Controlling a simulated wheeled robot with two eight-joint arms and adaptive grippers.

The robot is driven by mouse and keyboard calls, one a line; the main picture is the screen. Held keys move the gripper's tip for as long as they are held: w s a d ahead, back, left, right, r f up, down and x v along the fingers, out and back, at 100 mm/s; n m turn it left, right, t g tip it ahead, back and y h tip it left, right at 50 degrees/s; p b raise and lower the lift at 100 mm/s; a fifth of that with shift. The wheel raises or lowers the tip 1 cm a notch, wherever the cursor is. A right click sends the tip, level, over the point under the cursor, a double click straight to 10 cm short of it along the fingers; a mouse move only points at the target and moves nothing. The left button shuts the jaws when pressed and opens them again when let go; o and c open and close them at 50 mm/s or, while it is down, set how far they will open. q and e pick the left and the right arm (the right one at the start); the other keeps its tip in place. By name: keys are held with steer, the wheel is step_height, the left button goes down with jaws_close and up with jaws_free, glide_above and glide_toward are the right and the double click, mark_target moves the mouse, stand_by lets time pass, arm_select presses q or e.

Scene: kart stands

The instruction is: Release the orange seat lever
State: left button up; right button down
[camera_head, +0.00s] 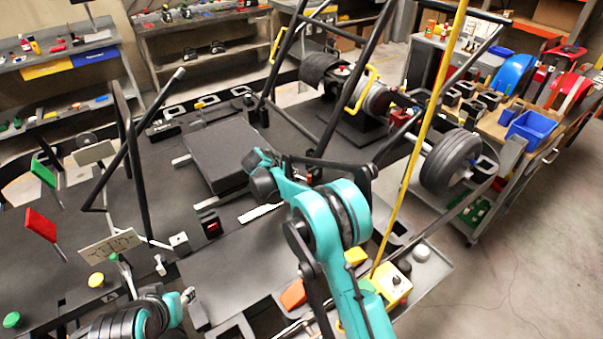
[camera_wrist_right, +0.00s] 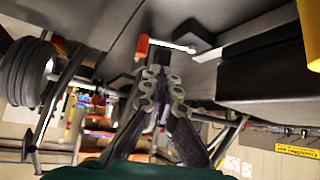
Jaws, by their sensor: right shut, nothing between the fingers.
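The orange seat lever (camera_wrist_right: 142,46) shows in the right wrist view as an orange-red grip on a thin silver rod that runs right to a black block. My right gripper (camera_wrist_right: 160,74) is shut and empty, its fingertips just below the lever grip in that picture. I cannot tell whether they touch it. In the head view my right wrist is beside the right edge of the black seat (camera_head: 213,155); the lever is not visible there. My left gripper (camera_head: 188,295) is low at the left in the head view, its jaws too small to judge.
Dark frame tubes (camera_head: 360,80) rise behind my right arm. A yellow post (camera_head: 425,110) stands right of it. A wheel (camera_head: 450,162) is at the right, near a cart with a blue bin (camera_head: 535,128). A red panel (camera_head: 42,228) stands at the left. The floor at far right is clear.

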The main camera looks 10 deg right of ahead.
steer(key=b+x, duration=0.2)
steer(key=x, duration=0.8)
steer(key=shift+s+a+b, duration=0.35)
steer(key=shift+a, duration=0.15)
stand_by(0.6)
steer(key=shift+a, duration=0.1)
steer(key=m+g, duration=0.1)
steer(key=a+m+g+h, duration=0.1)
steer(key=m, duration=0.1)
steer(key=shift+s+a, duration=0.3)
steer(key=shift+s, duration=0.05)
steer(key=shift+a+b, duration=0.35)
steer(key=shift+a, duration=0.6)
steer(key=shift+a+f, duration=0.1)
steer(key=shift+a, duration=0.2)
